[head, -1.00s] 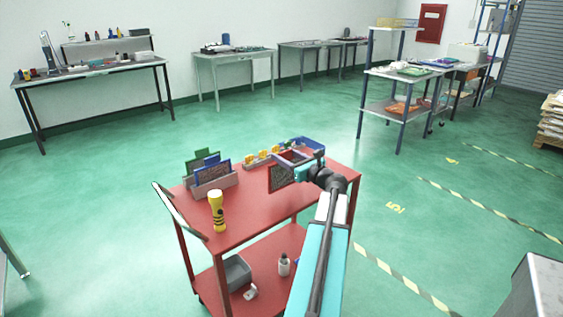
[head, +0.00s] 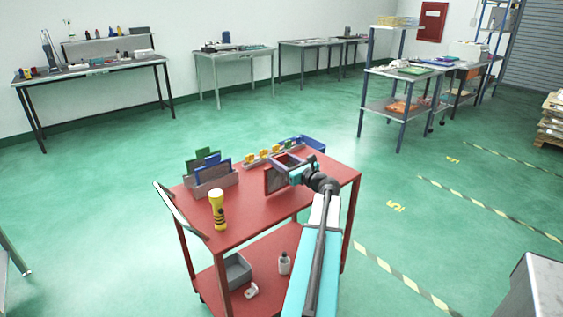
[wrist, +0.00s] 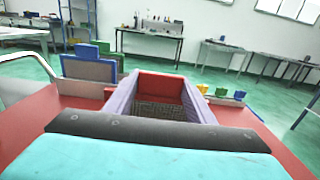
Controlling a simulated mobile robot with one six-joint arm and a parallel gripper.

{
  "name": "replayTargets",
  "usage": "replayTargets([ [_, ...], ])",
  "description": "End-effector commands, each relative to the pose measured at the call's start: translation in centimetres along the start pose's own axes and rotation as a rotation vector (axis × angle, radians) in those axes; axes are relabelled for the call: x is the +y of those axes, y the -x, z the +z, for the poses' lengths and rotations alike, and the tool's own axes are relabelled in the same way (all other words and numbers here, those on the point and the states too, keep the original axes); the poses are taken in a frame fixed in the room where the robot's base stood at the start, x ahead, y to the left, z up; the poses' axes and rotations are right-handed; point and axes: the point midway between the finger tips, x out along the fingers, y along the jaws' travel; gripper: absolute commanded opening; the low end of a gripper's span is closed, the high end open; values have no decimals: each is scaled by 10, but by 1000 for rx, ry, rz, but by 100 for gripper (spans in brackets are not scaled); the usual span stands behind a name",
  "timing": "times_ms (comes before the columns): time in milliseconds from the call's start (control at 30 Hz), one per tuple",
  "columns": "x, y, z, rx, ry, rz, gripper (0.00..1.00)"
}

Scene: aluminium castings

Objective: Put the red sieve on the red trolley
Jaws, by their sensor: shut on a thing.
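The red trolley (head: 250,217) stands in front of me, with a red top and a lower shelf. The red sieve (head: 272,180) is at my gripper (head: 294,174), above the right part of the trolley top, tilted on edge in the head view. My gripper is shut on it. In the wrist view the sieve (wrist: 160,88) shows as a red frame with a dark mesh between the two grey-purple fingers (wrist: 160,105). Whether its lower edge touches the trolley top cannot be told.
On the trolley top stand a yellow torch (head: 217,210), a grey rack with blue and green plates (head: 211,180), a row of yellow pieces (head: 264,156) and a blue tray (head: 310,146). The front middle of the top is clear. The lower shelf holds a grey bin (head: 237,270) and a bottle (head: 284,263).

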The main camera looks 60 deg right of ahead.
Motion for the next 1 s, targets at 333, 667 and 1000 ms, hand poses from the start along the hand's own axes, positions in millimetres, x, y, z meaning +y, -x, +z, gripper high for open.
replayTargets([
  [333,0,0,-7,-1,1,-1,5],
  [667,0,0,-10,0,1,-1,68],
  [1000,0,0,-9,0,1,-1,68],
])
